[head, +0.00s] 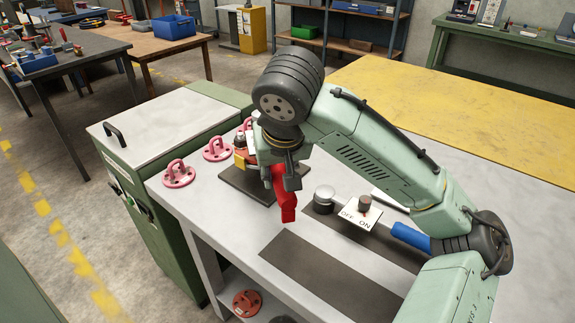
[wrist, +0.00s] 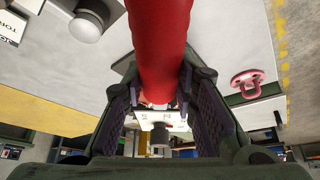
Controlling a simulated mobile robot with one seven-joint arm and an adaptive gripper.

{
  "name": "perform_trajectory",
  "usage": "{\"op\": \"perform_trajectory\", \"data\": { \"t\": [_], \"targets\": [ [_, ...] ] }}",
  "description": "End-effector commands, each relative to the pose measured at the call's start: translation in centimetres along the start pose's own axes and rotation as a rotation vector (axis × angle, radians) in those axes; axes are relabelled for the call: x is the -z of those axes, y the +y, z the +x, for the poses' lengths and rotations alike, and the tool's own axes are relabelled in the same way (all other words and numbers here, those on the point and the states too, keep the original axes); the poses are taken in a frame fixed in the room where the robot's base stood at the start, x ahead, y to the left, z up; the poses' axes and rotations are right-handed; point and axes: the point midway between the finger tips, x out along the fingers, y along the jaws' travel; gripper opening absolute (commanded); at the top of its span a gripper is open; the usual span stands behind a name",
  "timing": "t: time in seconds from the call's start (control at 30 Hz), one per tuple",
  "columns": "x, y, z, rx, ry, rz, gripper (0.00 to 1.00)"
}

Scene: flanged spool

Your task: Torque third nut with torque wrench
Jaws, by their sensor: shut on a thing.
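My gripper (head: 279,176) is shut on a red handle (head: 286,207), which I take to be the torque wrench's. In the wrist view the thick red handle (wrist: 164,45) runs between both fingers (wrist: 168,105) and hides much of what lies beyond. The flanged spool (head: 250,147), orange-red with a yellow part, stands on a dark plate (head: 236,186) just behind my gripper and is partly hidden by it. The wrench head and the nuts cannot be made out. I cannot tell whether the wrench touches a nut.
Pink handled caps (head: 178,175) stand along the bench's left edge. A blue-handled tool (head: 410,237) lies near my arm. The bench front (head: 266,216) is clear around a dark strip.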

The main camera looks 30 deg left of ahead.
Motion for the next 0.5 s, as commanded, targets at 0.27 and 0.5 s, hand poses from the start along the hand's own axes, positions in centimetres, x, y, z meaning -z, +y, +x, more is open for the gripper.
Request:
{"op": "perform_trajectory", "data": {
  "t": [0.27,0.5],
  "targets": [
    [0.2,-0.1,-0.1,-0.003,0.005,0.006,0.00],
    [0.5,-3.0,-0.2,-0.055,0.004,0.104,0.00]
  ]
}}
